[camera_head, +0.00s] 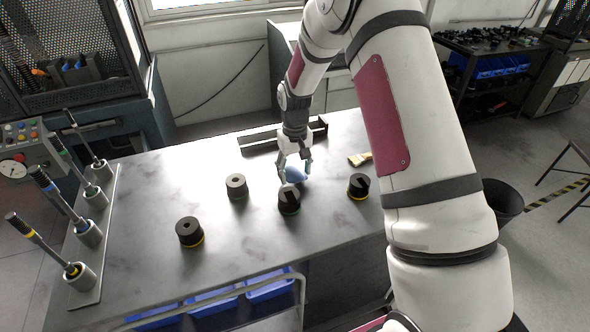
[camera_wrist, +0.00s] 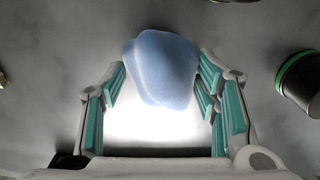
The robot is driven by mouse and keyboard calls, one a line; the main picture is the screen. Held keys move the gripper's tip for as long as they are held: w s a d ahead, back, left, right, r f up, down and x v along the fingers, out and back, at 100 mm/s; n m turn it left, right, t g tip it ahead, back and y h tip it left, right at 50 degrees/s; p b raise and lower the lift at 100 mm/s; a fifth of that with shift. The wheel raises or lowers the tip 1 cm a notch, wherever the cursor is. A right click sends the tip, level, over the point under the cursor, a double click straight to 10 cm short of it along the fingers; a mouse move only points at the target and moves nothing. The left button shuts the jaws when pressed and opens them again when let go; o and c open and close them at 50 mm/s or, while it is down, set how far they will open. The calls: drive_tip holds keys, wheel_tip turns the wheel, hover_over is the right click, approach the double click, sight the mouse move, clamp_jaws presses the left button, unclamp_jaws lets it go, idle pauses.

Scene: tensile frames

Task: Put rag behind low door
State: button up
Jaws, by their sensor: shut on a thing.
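The rag (camera_head: 296,174) is a light blue, bunched cloth on or just above the grey table (camera_head: 150,215). My gripper (camera_head: 294,172) points down at it from above, and its fingers are closed on the rag's sides. In the wrist view the blue rag (camera_wrist: 162,68) fills the space between the teal-padded fingers of my gripper (camera_wrist: 160,90). I cannot tell whether the rag touches the table. No low door can be clearly made out in either view.
Dark cylinders with coloured bases (camera_head: 289,199) stand close in front of the rag. A long dark tray (camera_head: 275,138) lies behind. A rack of upright rods (camera_head: 95,240) stands at the left. Blue bins (camera_head: 212,300) sit under the front edge.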

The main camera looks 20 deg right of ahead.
drive_tip(key=shift+f, duration=0.1)
drive_tip(key=o, duration=1.1)
drive_tip(key=shift+o, duration=0.2)
